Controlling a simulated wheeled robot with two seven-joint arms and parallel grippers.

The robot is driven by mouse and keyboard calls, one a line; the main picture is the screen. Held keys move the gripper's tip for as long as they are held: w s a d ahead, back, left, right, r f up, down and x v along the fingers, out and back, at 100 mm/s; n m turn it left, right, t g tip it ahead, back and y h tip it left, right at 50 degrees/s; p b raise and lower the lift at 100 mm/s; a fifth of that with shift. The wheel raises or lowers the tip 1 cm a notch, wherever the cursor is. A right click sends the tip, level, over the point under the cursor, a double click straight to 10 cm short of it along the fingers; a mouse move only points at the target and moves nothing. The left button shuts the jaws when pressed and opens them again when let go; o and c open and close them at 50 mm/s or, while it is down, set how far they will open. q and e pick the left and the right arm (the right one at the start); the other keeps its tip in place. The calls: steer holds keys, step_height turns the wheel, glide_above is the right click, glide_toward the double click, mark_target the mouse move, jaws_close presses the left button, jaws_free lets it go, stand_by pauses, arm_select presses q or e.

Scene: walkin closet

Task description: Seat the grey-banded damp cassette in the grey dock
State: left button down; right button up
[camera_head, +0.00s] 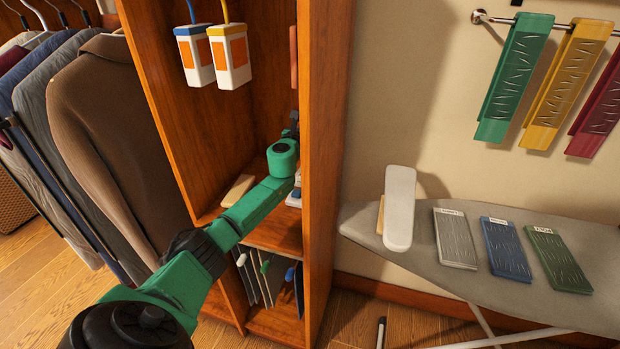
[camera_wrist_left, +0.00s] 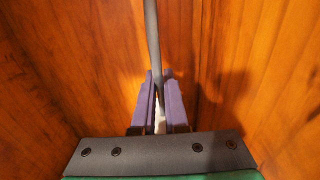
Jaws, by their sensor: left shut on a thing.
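In the left wrist view, my left gripper (camera_wrist_left: 160,115) has purple fingers closed on a narrow white piece (camera_wrist_left: 160,122). A grey strap or cord (camera_wrist_left: 153,40) runs upward from it. This looks like the grey-banded damp cassette, but its body is mostly hidden by the fingers. Small white and blue items (camera_head: 294,196) on the cabinet shelf are partly hidden by the wall. I cannot make out the grey dock. My right gripper is not in view.
Two white cassettes with orange panels, one blue-topped (camera_head: 195,55) and one yellow-topped (camera_head: 230,57), hang inside the cabinet. Its right wall (camera_head: 330,150) stands close beside my arm. Clothes (camera_head: 110,150) hang at left. An ironing board (camera_head: 400,258) with several flat items stands at right.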

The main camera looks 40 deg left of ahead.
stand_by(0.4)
arm_select(q)
steer(key=shift+f+b, duration=1.8)
steer(key=shift+b, duration=0.05)
steer(key=c, duration=0.9)
jaws_free()
steer(key=shift+r, duration=0.1)
steer(key=shift+o, duration=0.2)
steer(key=shift+s, duration=0.15)
